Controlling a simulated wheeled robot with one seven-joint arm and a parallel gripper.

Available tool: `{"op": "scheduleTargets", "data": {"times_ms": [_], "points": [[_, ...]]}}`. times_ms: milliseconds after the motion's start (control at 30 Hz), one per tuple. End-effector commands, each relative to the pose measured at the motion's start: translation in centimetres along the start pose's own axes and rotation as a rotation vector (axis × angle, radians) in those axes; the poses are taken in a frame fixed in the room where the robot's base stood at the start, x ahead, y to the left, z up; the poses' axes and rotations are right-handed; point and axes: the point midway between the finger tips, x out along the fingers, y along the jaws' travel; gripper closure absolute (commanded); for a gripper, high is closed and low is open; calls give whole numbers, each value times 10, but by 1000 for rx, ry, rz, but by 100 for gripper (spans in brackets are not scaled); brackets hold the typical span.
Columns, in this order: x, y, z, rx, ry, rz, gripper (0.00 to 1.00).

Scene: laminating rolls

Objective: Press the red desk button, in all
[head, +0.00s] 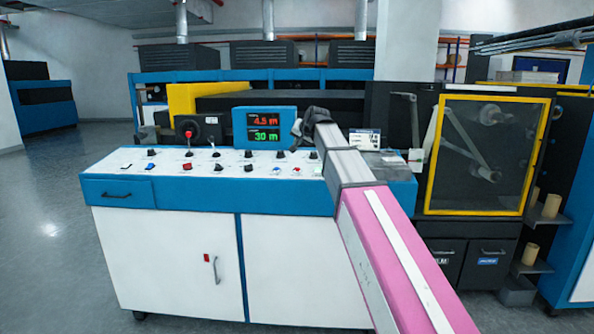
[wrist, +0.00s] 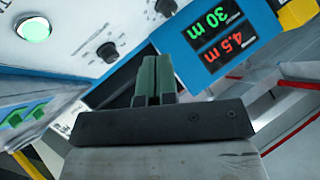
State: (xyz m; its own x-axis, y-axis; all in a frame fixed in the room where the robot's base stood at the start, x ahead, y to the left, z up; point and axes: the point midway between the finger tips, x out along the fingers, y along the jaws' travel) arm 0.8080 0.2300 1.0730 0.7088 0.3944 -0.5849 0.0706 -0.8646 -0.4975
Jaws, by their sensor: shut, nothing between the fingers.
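A red button (head: 187,167) sits on the sloped white top of the control desk (head: 120,163), left of centre in the head view. I cannot make it out in the wrist view. My gripper (head: 298,127) is over the right part of the desk, just right of the display, well to the right of the red button and apart from it. In the wrist view its two green fingers (wrist: 156,77) are together, with nothing between them.
A blue display (head: 265,128) stands at the desk's back edge, close to my gripper. Several black knobs (head: 216,153) and small coloured buttons line the desk top. A round green-lit button (wrist: 35,30) shows in the wrist view. A yellow-framed machine (head: 485,155) stands on the right.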

Motion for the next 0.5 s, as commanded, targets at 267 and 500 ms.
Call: {"op": "scheduleTargets", "data": {"times_ms": [267,500], "points": [[19,14,15,0,-1,0,100],[40,30,30,0,-1,0,100]]}}
